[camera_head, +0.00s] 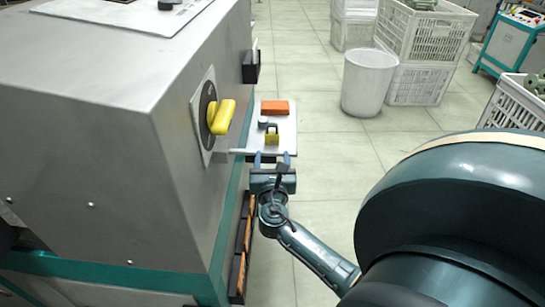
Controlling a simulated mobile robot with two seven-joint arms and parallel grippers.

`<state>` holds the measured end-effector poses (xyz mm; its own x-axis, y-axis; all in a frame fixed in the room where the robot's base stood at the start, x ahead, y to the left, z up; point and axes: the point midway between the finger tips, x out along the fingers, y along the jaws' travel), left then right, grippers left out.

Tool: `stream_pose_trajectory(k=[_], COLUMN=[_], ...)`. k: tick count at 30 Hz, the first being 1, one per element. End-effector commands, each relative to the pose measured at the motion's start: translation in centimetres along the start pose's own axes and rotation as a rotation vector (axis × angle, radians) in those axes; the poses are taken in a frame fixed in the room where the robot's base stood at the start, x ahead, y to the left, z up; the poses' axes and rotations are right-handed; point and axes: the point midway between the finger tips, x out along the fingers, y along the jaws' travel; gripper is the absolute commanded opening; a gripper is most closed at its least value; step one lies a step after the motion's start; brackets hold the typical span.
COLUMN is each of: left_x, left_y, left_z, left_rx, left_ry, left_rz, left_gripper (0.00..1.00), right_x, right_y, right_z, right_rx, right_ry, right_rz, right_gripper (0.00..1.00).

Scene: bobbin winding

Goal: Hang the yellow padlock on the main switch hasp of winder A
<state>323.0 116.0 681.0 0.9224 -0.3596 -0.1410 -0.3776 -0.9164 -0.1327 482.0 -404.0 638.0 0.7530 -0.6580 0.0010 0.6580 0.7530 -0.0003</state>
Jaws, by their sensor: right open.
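The yellow padlock (272,139) stands on a small light shelf (288,132) at the side of the grey winder cabinet (95,140). Its dark shackle points up. My right gripper (272,159) is open and empty just in front of the padlock, its two blue fingertips apart at the shelf's near edge. The main switch, with a yellow handle (222,117) on a round dark disc and pale plate, sits on the cabinet's side face to the left of the padlock. I cannot make out the hasp clearly. My left gripper is not in view.
An orange block (274,107) and a small dark object (263,122) lie on the shelf behind the padlock. A dark box (250,67) juts from the cabinet side. A white bin (368,83) and white crates (424,38) stand farther back. The tiled floor between is clear.

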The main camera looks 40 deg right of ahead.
Motion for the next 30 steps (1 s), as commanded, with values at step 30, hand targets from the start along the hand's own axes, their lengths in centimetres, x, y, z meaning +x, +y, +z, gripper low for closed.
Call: stream_pose_trajectory(k=[30], left_x=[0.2], left_y=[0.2], left_z=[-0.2], left_rx=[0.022], left_ry=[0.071], left_rz=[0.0], left_gripper=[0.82], right_x=[6.7], right_y=[0.0], right_z=[0.0], right_rx=[0.0], right_ry=[0.0], right_rz=[0.001], right_gripper=[0.53])
